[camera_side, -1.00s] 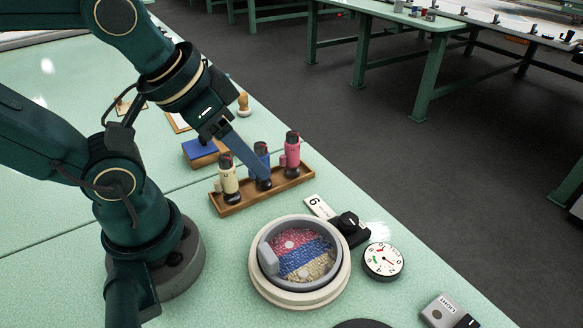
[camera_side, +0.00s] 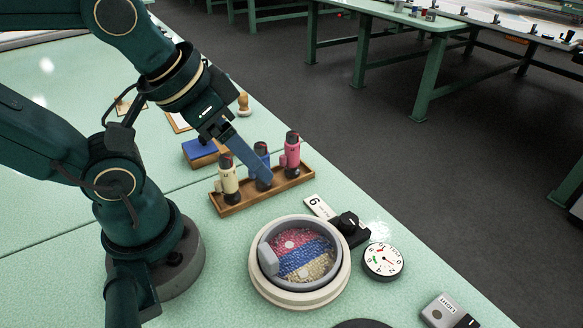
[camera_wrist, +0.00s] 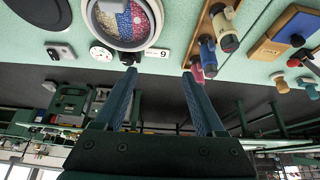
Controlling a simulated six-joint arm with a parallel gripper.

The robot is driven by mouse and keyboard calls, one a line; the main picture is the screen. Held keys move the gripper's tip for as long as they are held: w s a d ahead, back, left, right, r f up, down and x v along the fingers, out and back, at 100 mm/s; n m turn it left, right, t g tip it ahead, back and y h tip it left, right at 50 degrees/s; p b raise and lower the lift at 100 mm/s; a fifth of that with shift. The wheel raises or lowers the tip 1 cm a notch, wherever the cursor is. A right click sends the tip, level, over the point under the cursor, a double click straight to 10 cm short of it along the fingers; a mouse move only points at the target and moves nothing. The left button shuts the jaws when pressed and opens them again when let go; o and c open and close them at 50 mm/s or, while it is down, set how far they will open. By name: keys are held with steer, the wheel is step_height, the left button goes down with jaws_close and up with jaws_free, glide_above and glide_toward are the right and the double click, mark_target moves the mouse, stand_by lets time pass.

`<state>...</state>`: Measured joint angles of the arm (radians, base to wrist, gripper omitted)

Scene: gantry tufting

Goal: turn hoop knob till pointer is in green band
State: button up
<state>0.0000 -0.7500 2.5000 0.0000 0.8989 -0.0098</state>
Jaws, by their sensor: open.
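The hoop (camera_side: 345,270) is a round cream and grey ring around a pink, blue and tan bead-covered surface. The black hoop knob (camera_side: 348,222) sits at its upper right. A white round dial (camera_side: 383,261) lies right of the hoop, with small red and green marks; its pointer is too small to read against the green. My gripper (camera_side: 266,178) is open and empty, left of and above the knob, in front of the tool rack.
A wooden rack (camera_side: 238,207) with cream, blue and pink tools stands close by my fingers. A white card marked 6 or 9 (camera_side: 320,207) lies beside the knob. A blue-topped block (camera_side: 203,154) is behind, and a grey LIGHT switch box (camera_side: 440,312) is at front right. The table edge runs close beyond the dial.

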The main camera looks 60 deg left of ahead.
steer(key=w+r+n+t, duration=0.1)
steer(key=w+r+n, duration=0.1)
steer(key=w, duration=0.2)
steer(key=m+g, duration=0.2)
steer(key=m, duration=0.1)
glide_above(347, 219)
steer(key=s, duration=0.2)
step_height(347, 219, down, 10)
steer(key=shift+s+f, duration=0.1)
steer(key=shift+s, duration=0.05)
steer(key=shift+f, duration=0.15)
steer(key=shift+x, duration=2.35)
jaws_close()
